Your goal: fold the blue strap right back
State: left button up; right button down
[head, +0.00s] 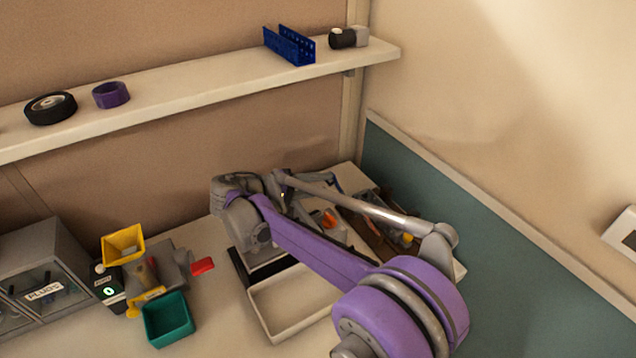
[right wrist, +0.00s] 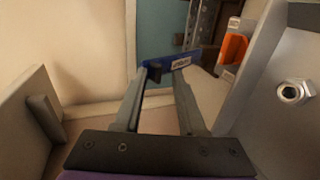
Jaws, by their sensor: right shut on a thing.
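The blue strap (right wrist: 183,64) shows in the right wrist view as a short blue band with a small white label. It lies across the tips of my right gripper (right wrist: 166,74), whose two grey fingers are shut on it. My left gripper is in neither view.
A white tray (head: 277,328) lies under my right arm. A green bin (head: 168,320), a yellow hopper (head: 123,244) and a grey cabinet (head: 50,262) stand to the left. A shelf (head: 200,90) runs above. An orange part (right wrist: 233,50) is close beside the gripper.

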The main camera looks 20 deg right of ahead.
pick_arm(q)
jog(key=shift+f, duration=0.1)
pick_arm(e)
jog(key=shift+s+d+f, duration=0.15)
jog(key=shift+f, duration=0.65)
jog(key=c, duration=0.8)
grip_release()
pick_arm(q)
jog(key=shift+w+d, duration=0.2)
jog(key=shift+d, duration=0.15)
pick_arm(e)
jog(key=shift+d+f+g+y, duration=0.15)
jog(key=shift+d+g+y, duration=0.15)
jog(key=shift+d, duration=0.1)
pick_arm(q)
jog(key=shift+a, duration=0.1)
pick_arm(e)
jog(key=shift+a, duration=0.15)
jog(key=v, duration=1.1)
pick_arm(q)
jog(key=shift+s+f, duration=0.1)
